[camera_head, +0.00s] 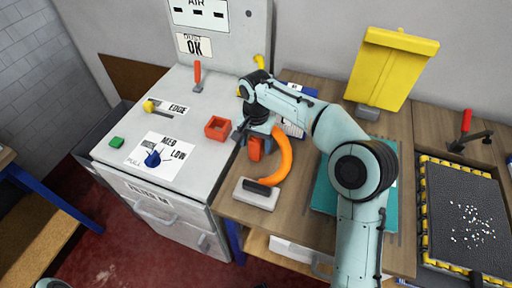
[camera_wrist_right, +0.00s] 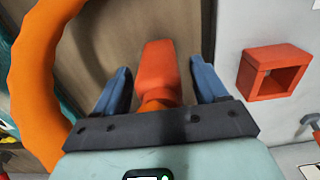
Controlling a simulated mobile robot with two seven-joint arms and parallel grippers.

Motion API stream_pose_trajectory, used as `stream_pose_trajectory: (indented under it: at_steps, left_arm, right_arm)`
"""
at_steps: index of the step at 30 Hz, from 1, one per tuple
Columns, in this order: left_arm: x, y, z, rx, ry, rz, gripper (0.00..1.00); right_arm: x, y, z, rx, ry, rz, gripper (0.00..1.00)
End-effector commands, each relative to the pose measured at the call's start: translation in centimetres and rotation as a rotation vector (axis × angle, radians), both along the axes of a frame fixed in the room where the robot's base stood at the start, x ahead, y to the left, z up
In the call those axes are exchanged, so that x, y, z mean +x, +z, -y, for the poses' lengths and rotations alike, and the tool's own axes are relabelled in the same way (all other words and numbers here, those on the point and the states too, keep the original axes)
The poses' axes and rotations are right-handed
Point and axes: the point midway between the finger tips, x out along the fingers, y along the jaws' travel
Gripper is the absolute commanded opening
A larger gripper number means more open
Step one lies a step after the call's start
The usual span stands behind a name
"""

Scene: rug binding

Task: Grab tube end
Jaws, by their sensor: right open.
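The orange ribbed tube (camera_head: 285,160) curves up from a grey-and-black nozzle head (camera_head: 256,194) on the wooden bench. Its red-orange end cuff (camera_head: 256,149) shows just below my right gripper (camera_head: 257,136). In the right wrist view, the end cuff (camera_wrist_right: 160,72) stands between the two blue fingers of my right gripper (camera_wrist_right: 162,88), with a visible gap on both sides. The fingers are open around it, not closed on it. The tube (camera_wrist_right: 38,75) arcs at the left of that view. My left gripper is not in view.
A red square socket (camera_head: 217,127) sits on the grey cabinet top (camera_head: 190,110), left of the gripper; it also shows in the right wrist view (camera_wrist_right: 272,72). A blue knob (camera_head: 153,158) and an orange-handled lever (camera_head: 197,75) are nearby. A yellow panel (camera_head: 390,65) stands behind my arm.

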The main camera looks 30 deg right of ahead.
Motion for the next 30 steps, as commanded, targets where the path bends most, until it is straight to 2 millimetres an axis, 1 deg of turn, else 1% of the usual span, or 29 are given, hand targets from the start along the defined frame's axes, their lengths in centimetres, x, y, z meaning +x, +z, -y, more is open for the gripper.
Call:
stream_pose_trajectory:
  at_steps: [2,3,5,6,8,9,17,22,26,29,30]
  left_arm:
    - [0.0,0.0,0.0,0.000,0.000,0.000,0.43]
    - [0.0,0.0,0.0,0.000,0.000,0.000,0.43]
    - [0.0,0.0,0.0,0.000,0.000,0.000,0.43]
    - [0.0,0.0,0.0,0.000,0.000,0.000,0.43]
    - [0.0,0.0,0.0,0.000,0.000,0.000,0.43]
    - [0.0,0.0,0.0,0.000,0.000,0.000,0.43]
    - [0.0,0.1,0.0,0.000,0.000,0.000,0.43]
    - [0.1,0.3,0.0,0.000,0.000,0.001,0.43]
    - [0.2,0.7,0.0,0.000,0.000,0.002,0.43]
    - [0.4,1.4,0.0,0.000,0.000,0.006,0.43]
    - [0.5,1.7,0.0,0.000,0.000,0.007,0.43]
  right_arm:
    - [0.0,0.0,0.0,0.000,0.000,0.000,0.72]
    - [0.0,0.0,0.0,0.000,0.000,0.000,0.66]
    - [0.0,0.0,0.0,0.000,0.000,0.000,0.46]
    - [0.0,0.0,0.0,0.000,0.000,0.000,0.33]
    - [0.0,0.0,0.0,0.000,0.000,0.000,0.14]
    - [0.0,0.0,0.0,0.000,0.000,0.000,0.13]
    - [0.0,0.2,0.0,0.000,0.000,0.001,0.12]
    - [0.1,1.2,0.0,-0.001,0.000,0.002,0.12]
    - [0.1,3.2,-0.1,0.000,0.001,0.004,0.12]
    - [0.2,5.6,-0.1,0.001,0.000,0.007,0.12]
    - [0.1,6.7,-0.1,0.001,0.000,0.007,0.12]
